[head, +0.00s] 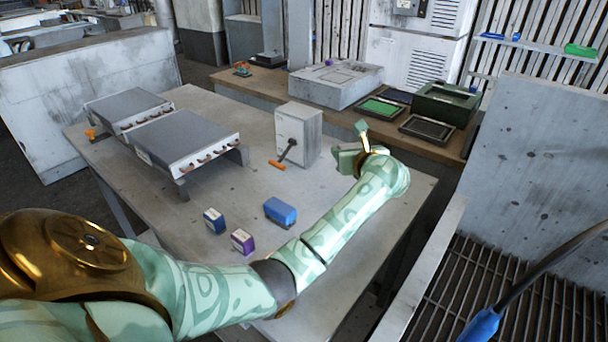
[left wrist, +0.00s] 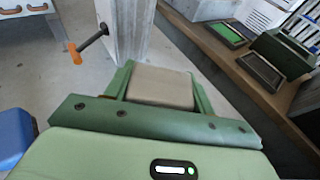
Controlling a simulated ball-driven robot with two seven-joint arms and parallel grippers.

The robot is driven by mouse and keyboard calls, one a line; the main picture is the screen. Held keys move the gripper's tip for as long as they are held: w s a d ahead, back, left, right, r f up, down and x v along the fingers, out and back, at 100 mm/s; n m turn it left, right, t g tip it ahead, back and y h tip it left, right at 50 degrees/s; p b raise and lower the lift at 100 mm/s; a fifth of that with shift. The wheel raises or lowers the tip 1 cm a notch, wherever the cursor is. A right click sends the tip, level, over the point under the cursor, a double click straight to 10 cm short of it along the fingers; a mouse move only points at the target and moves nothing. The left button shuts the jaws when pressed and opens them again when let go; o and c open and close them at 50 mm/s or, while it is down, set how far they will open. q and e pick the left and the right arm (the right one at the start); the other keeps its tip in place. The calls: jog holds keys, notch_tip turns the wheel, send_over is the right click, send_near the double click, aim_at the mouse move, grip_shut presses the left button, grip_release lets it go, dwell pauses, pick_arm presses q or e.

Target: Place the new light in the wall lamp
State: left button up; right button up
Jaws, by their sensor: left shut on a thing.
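My left gripper (head: 352,152) is above the right part of the metal table, just right of a grey box with an orange-handled crank. In the left wrist view my left gripper (left wrist: 160,95) is shut on a beige, flat-faced block (left wrist: 160,87), which sits between its green jaws. I cannot tell from its face whether this block is the new light. In the head view the block is not clearly visible behind the gripper. I cannot make out a wall lamp in either view. My right gripper is not in view.
The grey box (head: 298,133) stands close left of the gripper. Several small blue and purple boxes (head: 280,211) lie nearer on the table (head: 215,100). Two grey finned units (head: 180,140) stand at left. Trays and a green bin (head: 445,103) occupy the back bench.

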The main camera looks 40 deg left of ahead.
pick_arm(q)
jog(key=w+r+n+g+y+b, duration=0.1)
jog(key=w+r+n+g+b, duration=0.15)
jog(key=w, duration=0.25)
jog(key=shift+n+g+y, duration=0.3)
jog(key=shift+n+g, duration=0.05)
jog(key=shift+g, duration=0.3)
jog(key=s+f+p, duration=0.1)
jog(key=s, duration=0.1)
jog(key=s+f+p, duration=0.1)
jog(key=s+p, duration=0.1)
jog(key=s, duration=0.1)
jog(key=s+f+p, duration=0.1)
jog(key=s, duration=0.2)
jog(key=shift+d, duration=0.4)
send_over(324, 210)
jog(key=w, duration=0.1)
jog(key=f, duration=0.5)
jog(key=shift+w+d+f+p, duration=0.1)
jog(key=shift+w+p, duration=0.1)
jog(key=shift+p, duration=0.1)
jog(key=shift+s+f, duration=0.35)
jog(key=shift+f, duration=0.05)
jog(key=f, duration=0.3)
jog(key=shift+s+f+b, duration=0.15)
jog(key=shift+s+b, duration=0.25)
jog(key=shift+f, duration=0.4)
